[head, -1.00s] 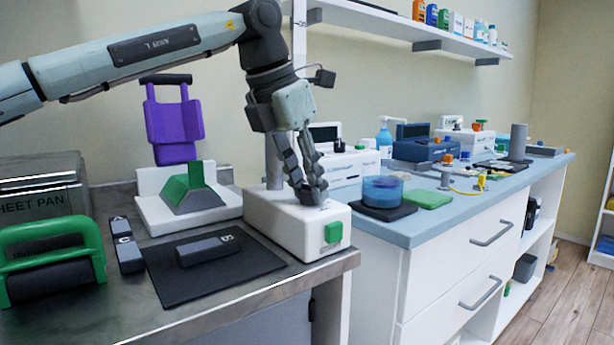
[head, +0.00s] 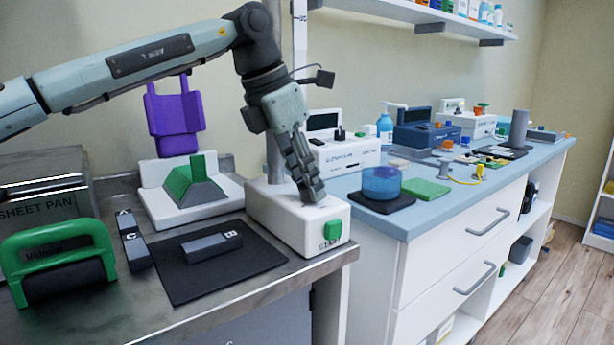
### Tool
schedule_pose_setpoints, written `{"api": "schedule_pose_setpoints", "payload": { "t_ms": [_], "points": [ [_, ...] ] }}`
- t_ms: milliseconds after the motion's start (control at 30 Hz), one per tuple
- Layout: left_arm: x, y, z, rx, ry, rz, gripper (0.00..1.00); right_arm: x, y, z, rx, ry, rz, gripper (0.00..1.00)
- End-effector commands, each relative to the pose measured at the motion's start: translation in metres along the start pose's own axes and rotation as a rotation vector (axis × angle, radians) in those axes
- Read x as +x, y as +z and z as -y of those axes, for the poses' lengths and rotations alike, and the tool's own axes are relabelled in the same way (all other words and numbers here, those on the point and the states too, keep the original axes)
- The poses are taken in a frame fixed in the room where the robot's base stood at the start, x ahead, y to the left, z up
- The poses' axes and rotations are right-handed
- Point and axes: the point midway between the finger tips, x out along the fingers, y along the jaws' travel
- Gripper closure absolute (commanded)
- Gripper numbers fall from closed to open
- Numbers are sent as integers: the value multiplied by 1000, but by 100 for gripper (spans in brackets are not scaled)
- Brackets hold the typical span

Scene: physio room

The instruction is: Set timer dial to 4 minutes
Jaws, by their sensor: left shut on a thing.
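The white timer box (head: 279,218) stands on the right end of the steel counter, with a green START button (head: 332,230) on its front. My left gripper (head: 311,196) points down onto the top of this box, its fingers shut on the timer dial. The dial is hidden by the fingers, so its pointer and any minute marks cannot be read. My right gripper is not in view.
A black mat (head: 215,267) with a dark block (head: 212,247) lies left of the timer. A green wedge (head: 193,183) on a white base stands behind. A blue tub (head: 381,183) sits on the adjoining blue worktop (head: 420,213).

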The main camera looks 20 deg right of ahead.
Motion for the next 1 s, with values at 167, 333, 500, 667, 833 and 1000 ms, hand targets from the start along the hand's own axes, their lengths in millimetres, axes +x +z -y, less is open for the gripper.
{"api": "schedule_pose_setpoints", "payload": {
  "t_ms": [167, 333, 500, 667, 833, 1000],
  "points": [
    [-1, 1, 0, -1, 0, 3, 66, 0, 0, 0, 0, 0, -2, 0],
    [0, 0, 0, -1, 0, 2, 53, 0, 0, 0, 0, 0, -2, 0],
    [0, 0, 0, -1, 0, 1, 53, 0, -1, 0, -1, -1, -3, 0],
    [-7, 1, 0, -2, 2, 3, 53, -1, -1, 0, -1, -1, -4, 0],
    [-35, 1, -1, -3, 3, 5, 53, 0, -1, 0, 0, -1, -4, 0],
    [-49, -43, -1, -4, 1, 3, 53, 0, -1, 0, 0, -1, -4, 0]
  ]
}}
